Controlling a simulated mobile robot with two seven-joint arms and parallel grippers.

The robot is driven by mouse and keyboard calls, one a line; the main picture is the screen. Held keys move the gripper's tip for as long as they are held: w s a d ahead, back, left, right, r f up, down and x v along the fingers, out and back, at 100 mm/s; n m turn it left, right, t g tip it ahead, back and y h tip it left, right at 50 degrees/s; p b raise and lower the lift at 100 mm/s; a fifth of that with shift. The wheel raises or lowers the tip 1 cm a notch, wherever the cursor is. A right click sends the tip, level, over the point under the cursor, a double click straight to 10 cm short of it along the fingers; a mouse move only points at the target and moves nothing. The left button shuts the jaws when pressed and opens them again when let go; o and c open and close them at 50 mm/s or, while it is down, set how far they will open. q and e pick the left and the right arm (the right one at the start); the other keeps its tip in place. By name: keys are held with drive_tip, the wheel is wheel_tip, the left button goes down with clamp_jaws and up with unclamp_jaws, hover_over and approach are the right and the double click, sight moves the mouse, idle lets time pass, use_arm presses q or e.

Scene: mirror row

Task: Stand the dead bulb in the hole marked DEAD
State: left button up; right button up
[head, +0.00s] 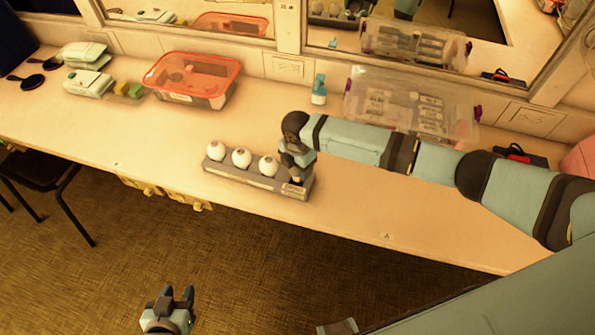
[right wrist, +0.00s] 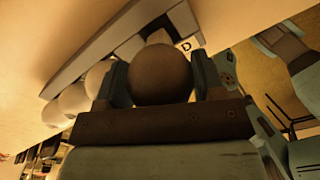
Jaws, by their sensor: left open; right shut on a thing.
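The dead bulb (right wrist: 160,75) is a dark, dull globe in the right wrist view. It is between the two fingers of my right gripper (head: 294,172), which is shut on it. The gripper is at the right end of a grey bulb rack (head: 235,177) on the counter. A white label starting with D (right wrist: 186,46) shows just beyond the bulb. In the head view my gripper hides the bulb and the hole, so I cannot tell how deep the bulb sits. My left gripper (head: 177,296) is open and empty, low over the floor.
Several white bulbs (head: 241,157) stand in the rack to the left. Behind are a red-rimmed bin (head: 194,78), a small blue bottle (head: 319,90) and a clear box (head: 410,108). A mirror (head: 400,30) runs along the wall. The counter's front left is clear.

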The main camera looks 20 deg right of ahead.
drive_tip(key=shift+f, duration=1.8)
drive_tip(key=shift+f, duration=0.1)
drive_tip(key=o, duration=0.5)
